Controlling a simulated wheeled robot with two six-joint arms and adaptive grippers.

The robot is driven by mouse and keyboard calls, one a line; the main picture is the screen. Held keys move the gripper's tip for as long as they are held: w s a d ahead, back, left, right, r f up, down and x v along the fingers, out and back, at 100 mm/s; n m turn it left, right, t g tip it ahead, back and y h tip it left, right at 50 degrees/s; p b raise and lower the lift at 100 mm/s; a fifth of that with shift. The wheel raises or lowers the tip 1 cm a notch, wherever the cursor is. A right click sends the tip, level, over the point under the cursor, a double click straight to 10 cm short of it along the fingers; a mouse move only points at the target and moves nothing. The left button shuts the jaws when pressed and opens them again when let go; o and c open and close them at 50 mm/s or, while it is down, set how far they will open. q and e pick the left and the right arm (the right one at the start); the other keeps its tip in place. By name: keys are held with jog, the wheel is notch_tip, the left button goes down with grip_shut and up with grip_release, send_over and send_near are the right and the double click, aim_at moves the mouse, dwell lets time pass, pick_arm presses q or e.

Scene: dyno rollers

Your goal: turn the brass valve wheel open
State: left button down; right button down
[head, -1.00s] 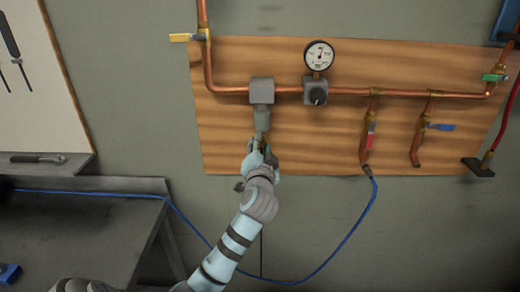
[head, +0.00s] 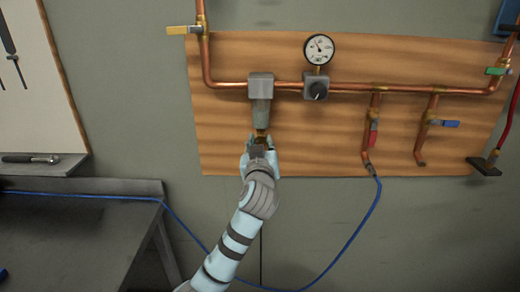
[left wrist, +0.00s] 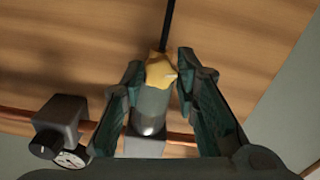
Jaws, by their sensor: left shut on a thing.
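The small brass valve wheel (head: 261,134) sits at the lower end of a grey cylinder (head: 261,114) that hangs from a grey block (head: 261,86) on the copper pipe. My left gripper (head: 259,146) reaches up from below and is shut on the brass wheel, hiding part of it in the head view. In the left wrist view the brass wheel (left wrist: 161,70) lies between the two dark green fingers of my left gripper (left wrist: 157,75), with the cylinder (left wrist: 151,110) behind it. My right gripper is not in view.
A round gauge (head: 319,48) stands above a grey knob block (head: 315,88) right of the wheel. Red (head: 373,137) and blue (head: 445,123) handled valves are further right. A blue hose (head: 352,238) loops below the board. A dark bench (head: 70,235) is at left.

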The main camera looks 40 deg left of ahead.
pick_arm(q)
jog(key=n+b, duration=0.2)
jog(key=n, duration=0.2)
jog(key=shift+f+n, duration=0.1)
jog(key=shift+n, duration=0.2)
jog(key=n+b, duration=0.2)
jog(key=n, duration=0.2)
jog(key=shift+b, duration=0.4)
jog(key=c, duration=1.2)
grip_release()
jog(key=shift+s, duration=0.1)
jog(key=shift+c, duration=0.2)
